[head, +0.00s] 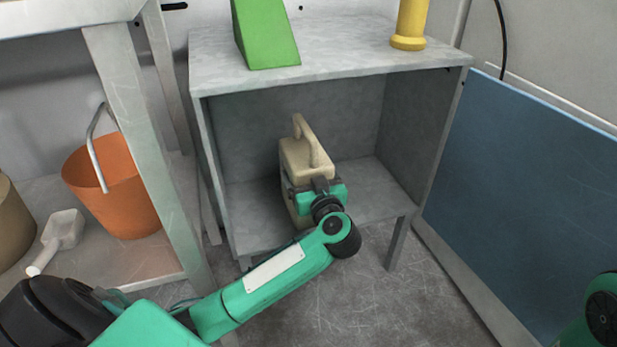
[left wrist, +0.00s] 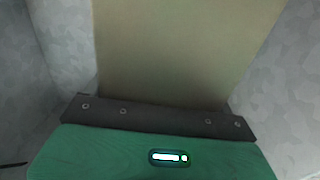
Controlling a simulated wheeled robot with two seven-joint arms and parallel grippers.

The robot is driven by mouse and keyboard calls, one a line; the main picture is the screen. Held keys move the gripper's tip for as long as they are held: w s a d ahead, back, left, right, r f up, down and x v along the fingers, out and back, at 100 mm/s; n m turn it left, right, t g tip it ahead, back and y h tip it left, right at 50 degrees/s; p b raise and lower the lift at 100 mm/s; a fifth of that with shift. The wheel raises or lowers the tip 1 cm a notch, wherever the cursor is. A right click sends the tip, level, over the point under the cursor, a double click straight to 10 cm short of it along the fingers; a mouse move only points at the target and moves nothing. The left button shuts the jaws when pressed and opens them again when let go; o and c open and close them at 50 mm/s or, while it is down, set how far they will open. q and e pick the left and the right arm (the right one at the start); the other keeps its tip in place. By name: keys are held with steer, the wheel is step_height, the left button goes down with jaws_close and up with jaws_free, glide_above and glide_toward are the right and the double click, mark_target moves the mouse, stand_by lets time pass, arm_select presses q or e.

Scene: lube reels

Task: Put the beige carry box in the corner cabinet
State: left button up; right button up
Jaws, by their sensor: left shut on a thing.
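The beige carry box (head: 297,160) stands roughly upright inside the grey corner cabinet (head: 330,65), with its handle on top. It is at the open front, over the cabinet's lower shelf. My left gripper (head: 312,188) is shut on the box at its near side. In the left wrist view the box (left wrist: 180,50) fills the middle beyond the gripper; the fingertips are hidden there. I cannot tell whether the box's base rests on the shelf. At the lower right of the head view only a green part of my right arm shows; its gripper is out of view.
A green wedge (head: 265,35) and a yellow cylinder (head: 410,25) stand on the cabinet top. A blue panel (head: 530,180) leans at the right. At the left, a rack shelf holds an orange bucket (head: 115,190) and a white scoop (head: 62,232). Shelf room is free right of the box.

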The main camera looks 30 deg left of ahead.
arm_select(q)
steer(key=o, duration=1.4)
steer(key=shift+f, duration=0.1)
